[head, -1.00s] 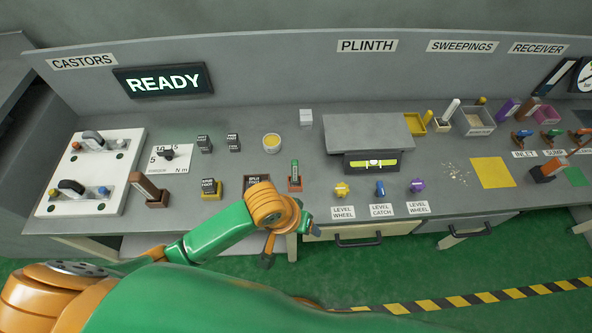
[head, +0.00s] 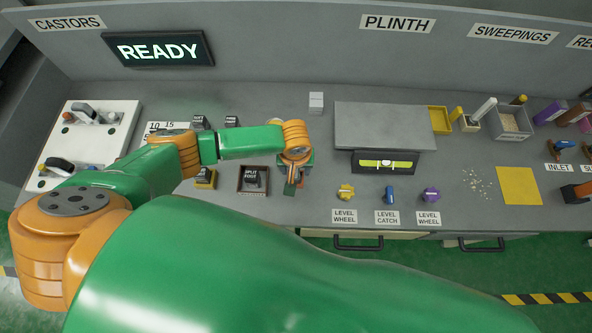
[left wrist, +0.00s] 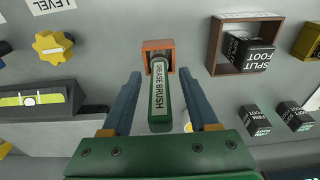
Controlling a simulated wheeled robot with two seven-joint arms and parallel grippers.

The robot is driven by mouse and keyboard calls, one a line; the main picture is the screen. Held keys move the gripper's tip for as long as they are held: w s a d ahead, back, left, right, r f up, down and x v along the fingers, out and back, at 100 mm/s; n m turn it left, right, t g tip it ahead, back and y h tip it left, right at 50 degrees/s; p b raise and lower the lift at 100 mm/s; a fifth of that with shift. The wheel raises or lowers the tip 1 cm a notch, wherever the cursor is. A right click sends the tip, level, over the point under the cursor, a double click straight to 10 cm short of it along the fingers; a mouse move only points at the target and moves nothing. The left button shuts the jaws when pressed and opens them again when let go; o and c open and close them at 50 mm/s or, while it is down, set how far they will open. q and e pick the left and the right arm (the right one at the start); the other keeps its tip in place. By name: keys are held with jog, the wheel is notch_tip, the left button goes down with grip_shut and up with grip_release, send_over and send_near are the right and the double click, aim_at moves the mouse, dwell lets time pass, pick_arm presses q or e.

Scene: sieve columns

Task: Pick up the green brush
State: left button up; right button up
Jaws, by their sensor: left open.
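The green brush (left wrist: 159,105), labelled GREASE BRUSH, stands in a small orange holder (left wrist: 151,46) in the left wrist view. My left gripper (left wrist: 159,80) is open, with one blue-grey finger on each side of the brush. Gaps show between the fingers and the brush, and nothing is gripped. In the head view my left gripper (head: 292,180) is over the bench at the brush's place and hides most of it. My right gripper is in neither current view.
A tray with a black SPLIT FOOT block (left wrist: 246,50) is close beside the holder. A yellow level wheel (head: 346,192) and the grey plinth (head: 383,118) stand to the right in the head view. Several small black blocks are behind the tray. Bare bench separates these.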

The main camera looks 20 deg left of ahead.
pick_arm(q)
jog(key=shift+f, duration=0.15)
jog(key=shift+s, duration=0.1)
jog(key=c, duration=0.6)
grip_shut()
jog(key=shift+r, duration=0.35)
notch_tip(320, 180, up, 3)
jog(key=shift+r+p, duration=0.1)
jog(key=shift+p, duration=0.6)
jog(key=s+a+r+p, duration=0.1)
jog(key=s+a+r, duration=0.6)
jog(key=a, duration=0.5)
notch_tip(320, 180, up, 2)
jog(key=shift+r, duration=0.15)
